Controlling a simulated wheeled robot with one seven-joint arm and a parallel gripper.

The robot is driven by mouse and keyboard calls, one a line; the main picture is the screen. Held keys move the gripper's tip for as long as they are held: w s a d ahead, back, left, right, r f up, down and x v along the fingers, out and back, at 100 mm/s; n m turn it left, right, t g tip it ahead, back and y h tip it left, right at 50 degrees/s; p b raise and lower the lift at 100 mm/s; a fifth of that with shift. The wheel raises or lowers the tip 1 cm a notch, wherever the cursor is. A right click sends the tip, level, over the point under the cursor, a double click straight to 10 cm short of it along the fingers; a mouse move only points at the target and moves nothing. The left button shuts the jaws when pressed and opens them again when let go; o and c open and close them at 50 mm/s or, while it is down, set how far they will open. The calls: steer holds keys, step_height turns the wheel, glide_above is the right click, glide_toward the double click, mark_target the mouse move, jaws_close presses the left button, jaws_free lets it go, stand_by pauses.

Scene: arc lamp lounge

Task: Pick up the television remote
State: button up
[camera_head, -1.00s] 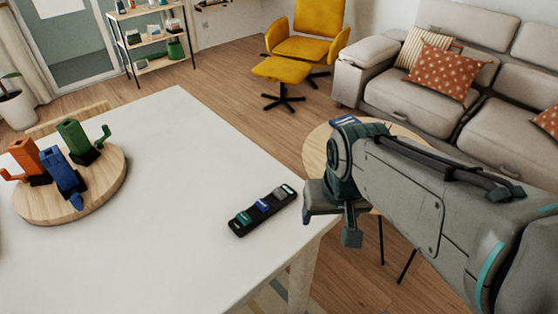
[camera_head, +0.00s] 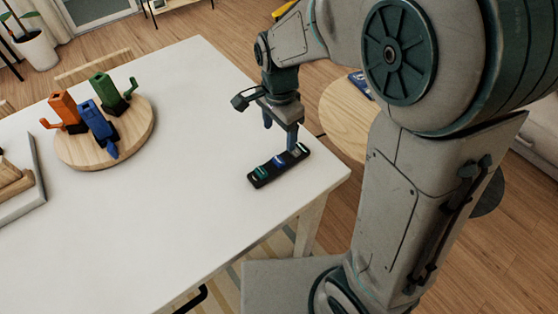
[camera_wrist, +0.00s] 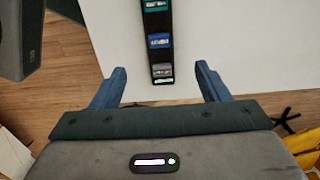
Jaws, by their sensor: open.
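A long black bar (camera_head: 265,177) with teal, blue and grey blocks along its top lies flat near the right edge of the white table (camera_head: 185,225). It is the thing here most like a television remote, though I cannot be certain. It also shows in the wrist view (camera_wrist: 160,58), running away from me. My gripper (camera_head: 280,130) is open and empty, pointing down above the bar's far right end. In the wrist view, the two blue fingers of my gripper (camera_wrist: 160,73) stand one on each side of the bar's grey end, apart from it.
A round wooden board (camera_head: 140,143) with orange, blue and green figures stands at the left. A tray (camera_head: 38,190) lies at the far left edge. A round side table (camera_head: 345,118) with a blue item (camera_head: 360,84) stands beyond the table. The white tabletop around the bar is clear.

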mark_target(279, 159)
step_height(279, 159, down, 11)
steer(key=shift+r+p, duration=0.15)
steer(key=shift+p, duration=0.35)
steer(key=c, duration=1.2)
